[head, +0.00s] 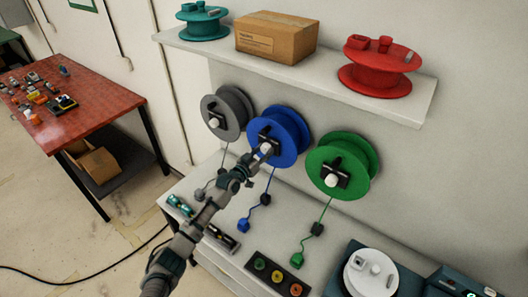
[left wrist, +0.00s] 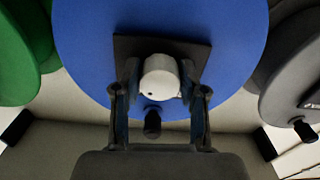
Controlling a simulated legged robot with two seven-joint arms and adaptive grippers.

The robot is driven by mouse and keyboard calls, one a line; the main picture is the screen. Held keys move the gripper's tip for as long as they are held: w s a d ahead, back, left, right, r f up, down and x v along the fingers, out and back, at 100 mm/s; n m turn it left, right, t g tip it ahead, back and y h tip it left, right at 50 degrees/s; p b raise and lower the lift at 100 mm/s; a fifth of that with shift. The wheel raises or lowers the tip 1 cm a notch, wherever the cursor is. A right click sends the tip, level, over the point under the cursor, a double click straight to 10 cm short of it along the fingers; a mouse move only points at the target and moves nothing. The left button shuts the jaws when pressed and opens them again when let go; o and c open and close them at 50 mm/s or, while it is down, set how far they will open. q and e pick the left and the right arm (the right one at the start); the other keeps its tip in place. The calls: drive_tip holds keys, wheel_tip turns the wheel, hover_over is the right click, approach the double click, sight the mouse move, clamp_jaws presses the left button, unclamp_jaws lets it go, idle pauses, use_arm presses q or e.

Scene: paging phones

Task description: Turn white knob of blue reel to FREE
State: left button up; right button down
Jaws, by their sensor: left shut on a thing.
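The blue reel (head: 289,131) is mounted on the wall between a grey reel and a green reel. Its white knob (head: 266,148) sits on a dark plate at the hub. My left gripper (head: 258,156) reaches up from below and is shut on the white knob. In the left wrist view, the fingers (left wrist: 160,82) are on both sides of the white knob (left wrist: 161,70), in front of the blue disc (left wrist: 235,50). A small dark dot shows low on the knob. A black handle (left wrist: 153,123) sticks out below it. No FREE label is readable. My right gripper is out of view.
The grey reel (head: 219,112) and green reel (head: 330,151) flank the blue one closely. Cords hang from the reels to plugs on the white counter (head: 262,238). A shelf (head: 410,99) above holds two reels and a cardboard box (head: 276,37). A red table (head: 92,112) stands left.

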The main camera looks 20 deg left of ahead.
use_arm(q)
drive_tip(key=shift+f+n, duration=0.25)
drive_tip(key=shift+n, duration=0.45)
drive_tip(key=n, duration=0.2)
drive_tip(key=shift+s+d+n+b, duration=0.1)
drive_tip(key=shift+n+b, duration=0.2)
drive_tip(key=n, duration=0.3)
drive_tip(key=shift+r+n, duration=0.1)
drive_tip(key=shift+n, duration=0.3)
drive_tip(key=n+p, duration=0.1)
drive_tip(key=n, duration=0.3)
drive_tip(key=shift+r, duration=0.1)
drive_tip(key=n+p, duration=0.1)
drive_tip(key=n, duration=0.3)
drive_tip(key=shift+n, duration=0.4)
drive_tip(key=shift+p, duration=0.3)
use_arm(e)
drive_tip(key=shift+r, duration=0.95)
use_arm(q)
drive_tip(key=shift+n, duration=0.3)
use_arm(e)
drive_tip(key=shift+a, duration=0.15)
